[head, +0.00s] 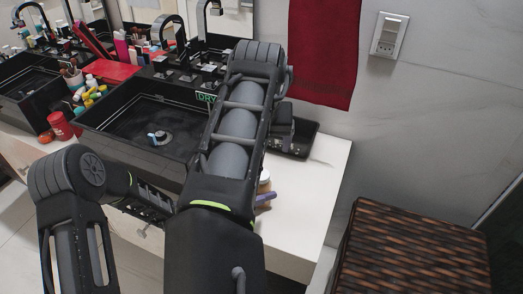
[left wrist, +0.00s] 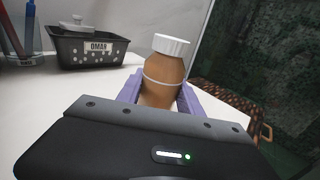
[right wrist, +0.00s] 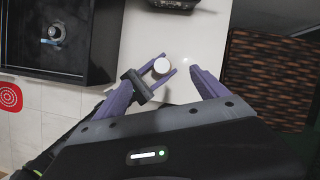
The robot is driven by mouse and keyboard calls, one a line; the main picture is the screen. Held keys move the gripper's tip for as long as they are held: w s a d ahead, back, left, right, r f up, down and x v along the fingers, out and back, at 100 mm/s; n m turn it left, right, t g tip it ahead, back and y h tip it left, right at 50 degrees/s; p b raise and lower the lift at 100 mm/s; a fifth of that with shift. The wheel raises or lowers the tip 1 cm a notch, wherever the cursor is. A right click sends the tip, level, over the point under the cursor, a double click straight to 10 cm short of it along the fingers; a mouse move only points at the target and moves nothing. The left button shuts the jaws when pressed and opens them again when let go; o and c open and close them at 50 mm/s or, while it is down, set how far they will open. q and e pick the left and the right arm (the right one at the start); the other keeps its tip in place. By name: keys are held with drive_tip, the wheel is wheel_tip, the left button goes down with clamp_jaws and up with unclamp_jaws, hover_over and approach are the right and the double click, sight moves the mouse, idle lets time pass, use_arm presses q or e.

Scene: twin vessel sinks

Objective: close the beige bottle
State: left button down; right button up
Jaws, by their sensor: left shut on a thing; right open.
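The beige bottle (left wrist: 160,78), orange-brown with a pale ring around its body, stands on the white counter. A white cap (left wrist: 172,44) sits on its top; I cannot tell how tightly it is on. My left gripper (left wrist: 160,94) is shut around the bottle's body. In the head view the bottle (head: 264,178) is mostly hidden behind my arm, with a purple finger of the left gripper (head: 265,197) beside it. My right gripper (right wrist: 164,80) is open above, its fingers apart on either side of the white cap (right wrist: 161,66), not visibly touching it.
A dark basket (left wrist: 88,48) stands at the back of the counter (head: 320,190). A black sink (head: 150,125) lies to the left, with cups and tubes beyond it. A brown woven hamper (head: 415,250) stands right of the counter's edge. A red towel (head: 325,50) hangs on the wall.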

drive_tip(key=v, duration=0.2)
drive_tip(key=shift+s+r, duration=0.15)
drive_tip(key=shift+r, duration=0.15)
use_arm(q)
drive_tip(key=c, duration=0.7)
unclamp_jaws()
drive_tip(key=shift+b+v, duration=0.5)
drive_tip(key=shift+v, duration=3.45)
use_arm(e)
drive_tip(key=shift+f, duration=0.5)
